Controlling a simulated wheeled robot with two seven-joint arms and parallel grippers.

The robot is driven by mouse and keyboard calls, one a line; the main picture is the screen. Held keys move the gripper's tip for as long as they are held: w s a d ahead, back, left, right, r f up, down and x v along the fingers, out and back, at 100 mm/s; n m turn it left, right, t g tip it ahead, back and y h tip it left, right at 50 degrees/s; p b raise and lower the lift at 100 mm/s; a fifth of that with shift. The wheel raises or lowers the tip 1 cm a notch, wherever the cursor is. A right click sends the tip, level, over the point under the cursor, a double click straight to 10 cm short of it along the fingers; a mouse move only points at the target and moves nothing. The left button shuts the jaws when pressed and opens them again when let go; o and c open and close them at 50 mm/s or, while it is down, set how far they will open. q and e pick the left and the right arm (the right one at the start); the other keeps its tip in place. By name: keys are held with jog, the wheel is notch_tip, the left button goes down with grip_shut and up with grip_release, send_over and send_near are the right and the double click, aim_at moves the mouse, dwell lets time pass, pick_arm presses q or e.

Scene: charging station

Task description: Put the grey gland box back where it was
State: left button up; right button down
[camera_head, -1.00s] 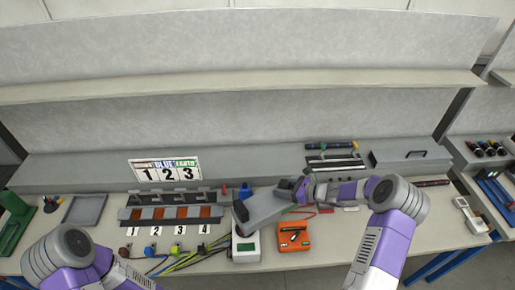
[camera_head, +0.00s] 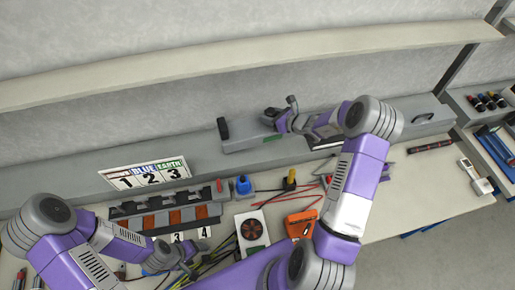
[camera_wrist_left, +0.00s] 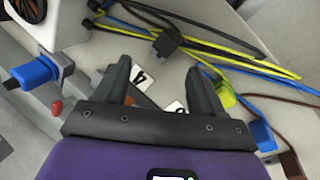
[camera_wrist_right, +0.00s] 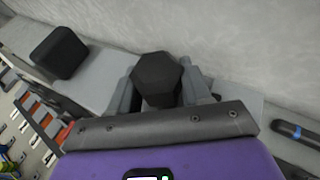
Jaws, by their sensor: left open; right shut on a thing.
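The grey gland box (camera_head: 247,134) is a long grey block with a black gland at each end. It is at the raised grey ledge behind the bench; I cannot tell whether it rests on it or hangs just above. My right gripper (camera_head: 277,119) is shut on the gland at its right end. In the right wrist view, the hexagonal black gland (camera_wrist_right: 157,78) sits between the fingers, and the box's grey top (camera_wrist_right: 98,72) stretches left to the other gland. My left gripper (camera_head: 184,257) is open and empty above the cables; its spread fingers show in the left wrist view (camera_wrist_left: 156,78).
A numbered sign (camera_head: 146,174) leans at the ledge, left of the box. A slotted rack (camera_head: 165,218), a white unit with a round fan (camera_head: 252,229) and an orange device (camera_head: 300,223) stand on the bench. Loose cables lie near my left gripper. A grey case (camera_head: 420,119) stands right.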

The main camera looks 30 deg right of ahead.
jog(key=shift+d+m+h+b, duration=0.1)
jog(key=shift+m+h+b, duration=0.2)
jog(key=shift+b, duration=0.3)
notch_tip(320, 180, down, 5)
jog(key=shift+d+f, duration=0.15)
jog(key=shift+f, duration=0.05)
jog(key=shift+f+p, duration=0.3)
jog(key=shift+f, duration=1.8)
jog(key=shift+f, duration=0.2)
jog(key=c, duration=0.5)
grip_release()
jog(key=shift+r, duration=0.1)
